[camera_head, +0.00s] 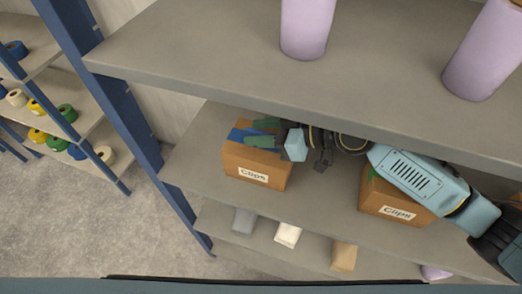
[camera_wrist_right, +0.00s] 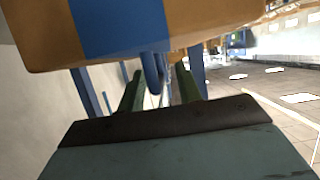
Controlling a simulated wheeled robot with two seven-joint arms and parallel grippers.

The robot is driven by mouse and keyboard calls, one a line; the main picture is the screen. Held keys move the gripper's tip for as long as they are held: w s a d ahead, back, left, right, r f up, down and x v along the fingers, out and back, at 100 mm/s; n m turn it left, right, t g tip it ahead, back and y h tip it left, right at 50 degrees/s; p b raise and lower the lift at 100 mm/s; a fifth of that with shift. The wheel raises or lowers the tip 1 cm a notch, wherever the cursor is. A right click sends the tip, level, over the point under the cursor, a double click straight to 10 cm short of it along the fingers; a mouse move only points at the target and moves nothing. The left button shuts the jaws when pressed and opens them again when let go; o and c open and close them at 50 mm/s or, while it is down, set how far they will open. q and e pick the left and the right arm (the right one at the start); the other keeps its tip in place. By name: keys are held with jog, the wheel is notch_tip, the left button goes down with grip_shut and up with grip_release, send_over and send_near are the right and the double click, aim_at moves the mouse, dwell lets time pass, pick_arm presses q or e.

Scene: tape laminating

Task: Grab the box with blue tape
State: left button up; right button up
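A brown cardboard box labelled "Clips" with blue tape (camera_head: 257,168) stands on the middle shelf in the head view. Its blue tape shows on the top at the left, partly covered by my gripper. My right gripper (camera_head: 264,131) reaches in from the right, over the top of this box, with its two green fingers apart. In the right wrist view, the box with its blue tape band (camera_wrist_right: 117,25) fills the top of the picture. The open fingers (camera_wrist_right: 159,78) show below it, with no box between them. Whether they touch the box I cannot tell. My left gripper is not in view.
A second "Clips" box with green tape (camera_head: 395,200) stands to the right, partly behind my right arm. The upper shelf (camera_head: 200,45) overhangs closely and bears purple cylinders (camera_head: 305,25). Small boxes (camera_head: 288,235) lie on the shelf below. A tape rack (camera_head: 70,120) stands at left.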

grip_shut()
dwell(1.4)
